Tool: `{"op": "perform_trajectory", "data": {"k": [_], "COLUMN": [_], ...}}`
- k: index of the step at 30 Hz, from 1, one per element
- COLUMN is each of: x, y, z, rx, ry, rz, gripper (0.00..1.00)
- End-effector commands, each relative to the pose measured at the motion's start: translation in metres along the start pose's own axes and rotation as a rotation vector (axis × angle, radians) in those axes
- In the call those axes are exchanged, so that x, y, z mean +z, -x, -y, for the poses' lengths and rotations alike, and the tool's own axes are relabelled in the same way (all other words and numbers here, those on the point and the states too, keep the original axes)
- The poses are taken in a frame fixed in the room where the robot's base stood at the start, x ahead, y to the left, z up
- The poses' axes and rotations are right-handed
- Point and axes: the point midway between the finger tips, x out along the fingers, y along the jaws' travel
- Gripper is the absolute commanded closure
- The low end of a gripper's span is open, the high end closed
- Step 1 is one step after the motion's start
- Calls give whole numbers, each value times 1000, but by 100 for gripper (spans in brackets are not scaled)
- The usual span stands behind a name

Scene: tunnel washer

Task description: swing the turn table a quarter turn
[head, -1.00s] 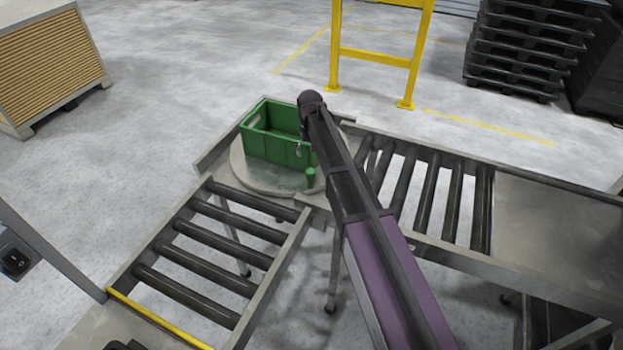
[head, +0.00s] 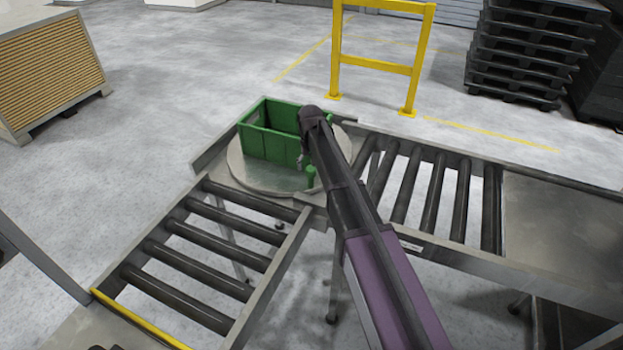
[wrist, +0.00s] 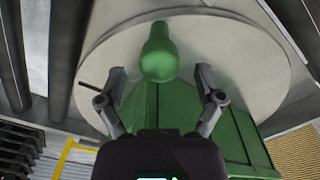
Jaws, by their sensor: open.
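The turn table (head: 238,172) is a round grey disc at the corner between two roller tracks. A green crate (head: 268,144) sits on it, upright, partly hidden behind my arm. A green knob-like handle (head: 311,177) stands up near the disc's front right edge, beside the crate. It also shows in the wrist view (wrist: 159,55). My gripper (head: 304,161) is just above and beside the handle, mostly hidden by my arm. In the wrist view my gripper (wrist: 160,88) is open, its two fingers on either side of the handle's line, with no visible contact.
One roller track (head: 205,245) comes toward the front left, with a yellow strip (head: 140,318) at its end. Another roller track (head: 430,190) runs right to a flat metal top (head: 560,215). A yellow barrier (head: 376,62) and black pallets (head: 520,50) stand behind on open floor.

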Motion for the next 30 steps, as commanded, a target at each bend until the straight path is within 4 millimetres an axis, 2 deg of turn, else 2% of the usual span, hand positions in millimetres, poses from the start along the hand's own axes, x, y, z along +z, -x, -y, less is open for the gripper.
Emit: {"op": "perform_trajectory", "data": {"k": [1,12,29,30], "x": [0,0,0,0], "y": [-8,-32,-37,-37], "z": [0,-1,-2,-2], "rx": [0,0,0,0], "ry": [0,-1,-2,-2], "rz": [0,0,0,0], "gripper": [14,14,14,20]}}
